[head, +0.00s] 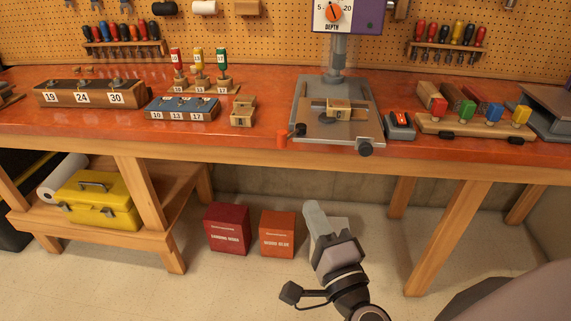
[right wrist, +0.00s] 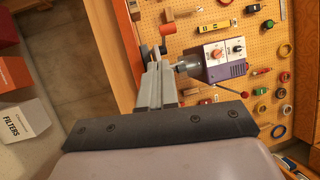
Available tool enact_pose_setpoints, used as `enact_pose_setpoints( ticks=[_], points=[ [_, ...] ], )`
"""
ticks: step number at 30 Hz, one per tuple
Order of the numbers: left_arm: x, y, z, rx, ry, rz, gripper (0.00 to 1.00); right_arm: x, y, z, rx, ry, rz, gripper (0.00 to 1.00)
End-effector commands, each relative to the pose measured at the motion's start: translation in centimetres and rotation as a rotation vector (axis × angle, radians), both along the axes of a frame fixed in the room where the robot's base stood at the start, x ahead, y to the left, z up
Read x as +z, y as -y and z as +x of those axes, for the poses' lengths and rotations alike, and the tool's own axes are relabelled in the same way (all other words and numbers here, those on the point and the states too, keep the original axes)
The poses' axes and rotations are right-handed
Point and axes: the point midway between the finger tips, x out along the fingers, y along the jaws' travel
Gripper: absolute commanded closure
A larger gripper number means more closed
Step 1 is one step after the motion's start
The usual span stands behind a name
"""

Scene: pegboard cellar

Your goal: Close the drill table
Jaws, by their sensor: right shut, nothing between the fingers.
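The drill table (head: 309,117) is a grey metal plate on the orange bench, under a purple drill head (head: 346,16) with an orange depth dial. A small wooden piece (head: 339,108) sits on the plate. My right gripper (head: 313,208) is shut and empty, below and in front of the bench edge, apart from the drill table. Its closed fingers (right wrist: 157,82) show in the right wrist view, with the drill head (right wrist: 215,58) beyond them. My left gripper is out of view.
Number blocks (head: 90,94) and screwdriver stands stand left of the drill table. A grey-red switch box (head: 399,125) and a rack of coloured blocks are at right. Red (head: 227,229) and orange (head: 278,234) boxes stand on the floor. A yellow toolbox (head: 98,198) is on the low shelf.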

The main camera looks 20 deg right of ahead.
Motion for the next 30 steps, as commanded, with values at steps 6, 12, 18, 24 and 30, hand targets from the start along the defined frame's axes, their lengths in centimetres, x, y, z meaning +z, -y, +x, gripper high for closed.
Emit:
enact_pose_setpoints(
  ticks=[6,12,18,24,30],
  points=[
    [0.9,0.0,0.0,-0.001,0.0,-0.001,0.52,0.6,0.2,1.7,-0.003,0.002,0.002,1.0],
    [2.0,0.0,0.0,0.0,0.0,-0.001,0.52,1.3,0.6,4.8,-0.002,0.002,0.001,1.0],
    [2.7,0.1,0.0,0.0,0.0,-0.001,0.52,1.9,0.9,8.1,-0.001,0.002,0.0,1.0],
    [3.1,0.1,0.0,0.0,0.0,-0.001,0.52,2.3,1.3,11.0,-0.001,0.001,0.001,1.0],
    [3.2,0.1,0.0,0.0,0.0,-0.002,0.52,2.6,1.5,13.0,-0.002,0.0,0.0,1.0]
  ],
)
